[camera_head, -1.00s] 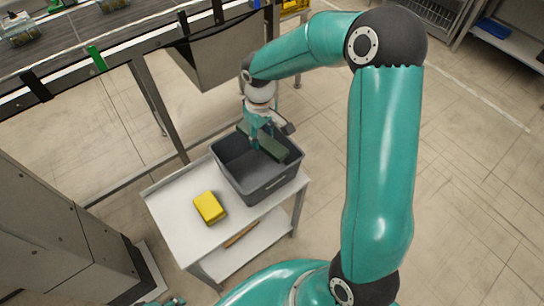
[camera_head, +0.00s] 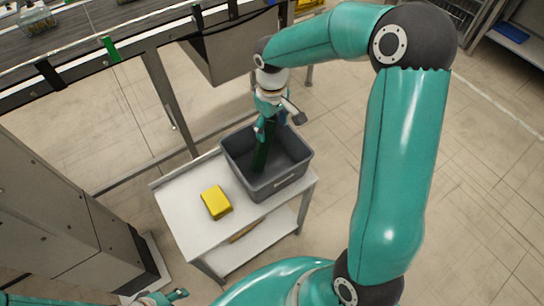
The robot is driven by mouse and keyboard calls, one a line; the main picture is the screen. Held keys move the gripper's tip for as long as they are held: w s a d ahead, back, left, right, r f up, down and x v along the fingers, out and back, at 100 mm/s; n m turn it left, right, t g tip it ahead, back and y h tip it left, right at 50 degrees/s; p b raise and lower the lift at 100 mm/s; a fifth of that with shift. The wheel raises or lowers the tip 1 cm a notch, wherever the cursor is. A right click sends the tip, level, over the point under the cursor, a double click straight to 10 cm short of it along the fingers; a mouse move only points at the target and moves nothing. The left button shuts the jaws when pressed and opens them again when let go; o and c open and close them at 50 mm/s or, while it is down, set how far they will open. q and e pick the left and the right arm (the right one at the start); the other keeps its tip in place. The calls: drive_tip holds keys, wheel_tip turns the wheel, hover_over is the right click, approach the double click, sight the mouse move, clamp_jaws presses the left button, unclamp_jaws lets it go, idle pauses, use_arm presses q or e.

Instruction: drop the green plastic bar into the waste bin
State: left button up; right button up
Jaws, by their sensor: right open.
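The dark green plastic bar (camera_head: 262,154) is steeply tilted in the dark grey waste bin (camera_head: 284,184), which stands on a white cart. Its lower end is inside the bin and its upper end is between or close beside the fingers of my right gripper (camera_head: 277,123). The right gripper is open, above the bin's back rim. Whether a finger still touches the bar is unclear. My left gripper (camera_head: 166,298) shows only partly at the bottom edge, far from the bin; its opening is unclear.
A yellow block (camera_head: 216,202) lies on the cart top (camera_head: 188,220) left of the bin. A brown-handled item lies on the lower shelf. A conveyor (camera_head: 120,25) and a metal hopper (camera_head: 232,48) stand behind. The floor to the right is clear.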

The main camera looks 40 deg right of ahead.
wheel_tip(320, 180, up, 9)
drive_tip(key=shift+r, duration=0.2)
drive_tip(key=shift+s, duration=0.15)
idle(0.4)
